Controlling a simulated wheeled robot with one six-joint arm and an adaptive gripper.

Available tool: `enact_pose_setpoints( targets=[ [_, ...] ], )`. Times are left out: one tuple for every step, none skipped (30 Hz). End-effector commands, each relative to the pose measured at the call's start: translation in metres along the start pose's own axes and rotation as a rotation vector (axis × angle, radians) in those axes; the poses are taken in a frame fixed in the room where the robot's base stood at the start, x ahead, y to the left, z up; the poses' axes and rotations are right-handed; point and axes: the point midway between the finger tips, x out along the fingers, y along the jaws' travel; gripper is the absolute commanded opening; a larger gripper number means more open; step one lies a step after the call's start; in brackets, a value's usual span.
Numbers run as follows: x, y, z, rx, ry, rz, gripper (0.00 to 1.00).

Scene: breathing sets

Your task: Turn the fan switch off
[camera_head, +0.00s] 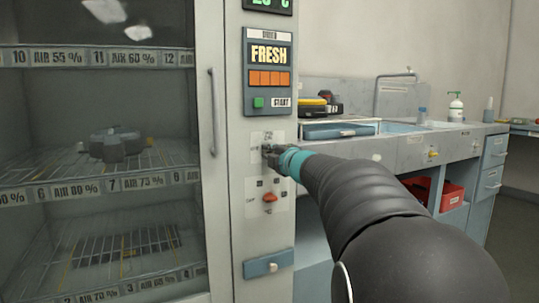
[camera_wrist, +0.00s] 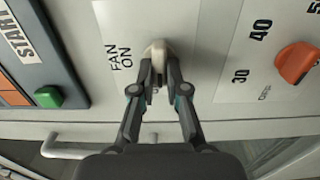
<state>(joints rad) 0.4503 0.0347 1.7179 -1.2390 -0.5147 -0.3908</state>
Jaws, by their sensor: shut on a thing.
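The fan switch (camera_wrist: 155,50) is a small beige knob on a white plate labelled "FAN ON" in the wrist view. My gripper (camera_wrist: 157,72) is shut on the knob, one dark finger on each side of it. In the head view my gripper (camera_head: 270,150) is at the upper plate of the cabinet's control column and hides most of the switch. The lower part of the switch's plate and any lettering there are largely hidden by the fingers.
A red-orange dial (camera_head: 269,198) sits just below; it also shows in the wrist view (camera_wrist: 297,63). Above are a green start button (camera_head: 258,103) and a "FRESH" display (camera_head: 268,54). A vertical door handle (camera_head: 213,112) is to the left. A sink counter (camera_head: 400,150) stands behind my arm.

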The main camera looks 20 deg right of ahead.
Motion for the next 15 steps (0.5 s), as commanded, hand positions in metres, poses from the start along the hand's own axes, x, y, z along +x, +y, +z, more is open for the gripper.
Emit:
enact_pose_setpoints(
  targets=[
    [0.0002, -0.001, -0.0008, -0.003, 0.002, -0.001, 0.0],
    [0.0002, -0.001, -0.0008, -0.003, 0.002, -0.002, 0.0],
    [0.0002, -0.0009, -0.0008, -0.003, 0.002, -0.002, 0.0],
    [0.0002, -0.0009, -0.0008, -0.003, 0.002, -0.002, 0.0],
    [0.0002, -0.001, -0.0008, -0.003, 0.002, -0.002, 0.0],
    [0.0002, -0.001, -0.0008, -0.003, 0.002, -0.002, 0.0],
    [0.0002, -0.001, -0.0008, -0.003, 0.002, -0.002, 0.0],
    [0.0002, -0.001, -0.0008, -0.003, 0.002, -0.002, 0.0],
    [0.0002, -0.001, -0.0008, -0.003, 0.002, -0.002, 0.0],
    [0.0002, -0.001, -0.0008, -0.003, 0.002, -0.002, 0.18],
    [0.0002, -0.001, -0.0008, -0.003, 0.002, -0.002, 0.26],
    [0.0002, -0.001, -0.0007, -0.002, 0.002, -0.002, 0.36],
    [0.0002, -0.0009, -0.0006, -0.002, 0.002, -0.002, 0.39],
    [0.0002, -0.0009, -0.0006, -0.002, 0.002, -0.001, 0.39],
    [0.0002, -0.0008, -0.0005, -0.002, 0.001, -0.001, 0.39]
  ],
)
